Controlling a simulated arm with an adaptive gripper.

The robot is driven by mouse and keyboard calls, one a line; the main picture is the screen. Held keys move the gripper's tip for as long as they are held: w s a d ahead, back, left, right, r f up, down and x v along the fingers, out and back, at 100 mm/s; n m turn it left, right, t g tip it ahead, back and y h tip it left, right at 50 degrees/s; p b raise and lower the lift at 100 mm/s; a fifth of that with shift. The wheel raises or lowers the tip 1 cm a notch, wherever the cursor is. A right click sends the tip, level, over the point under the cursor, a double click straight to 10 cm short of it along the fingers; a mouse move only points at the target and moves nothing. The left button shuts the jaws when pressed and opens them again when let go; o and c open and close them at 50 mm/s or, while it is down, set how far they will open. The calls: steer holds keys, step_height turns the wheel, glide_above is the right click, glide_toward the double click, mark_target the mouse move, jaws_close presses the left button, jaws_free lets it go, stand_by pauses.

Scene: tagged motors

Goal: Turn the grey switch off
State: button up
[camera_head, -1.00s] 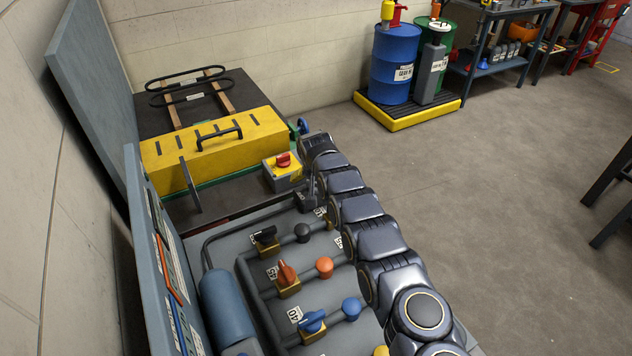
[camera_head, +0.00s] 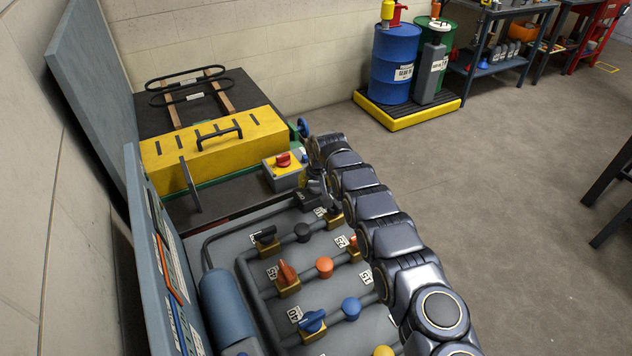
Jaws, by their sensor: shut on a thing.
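Which way the lever points cannot be made out.
A grey box with a red rotary knob (camera_head: 283,159) stands close to the left of my gripper. Black (camera_head: 265,239), orange (camera_head: 287,275) and blue (camera_head: 312,321) valve handles stand on pipes nearby. A yellow case (camera_head: 215,145) lies behind. Open floor lies right.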

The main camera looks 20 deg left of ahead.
steer(key=shift+n+y, duration=0.4)
steer(key=shift+n, duration=0.7)
steer(key=shift+n+g+y, duration=0.3)
steer(key=shift+n+g, duration=0.1)
steer(key=shift+n, duration=0.7)
steer(key=shift+r, duration=0.1)
steer(key=o, duration=1.1)
steer(key=v, duration=1.2)
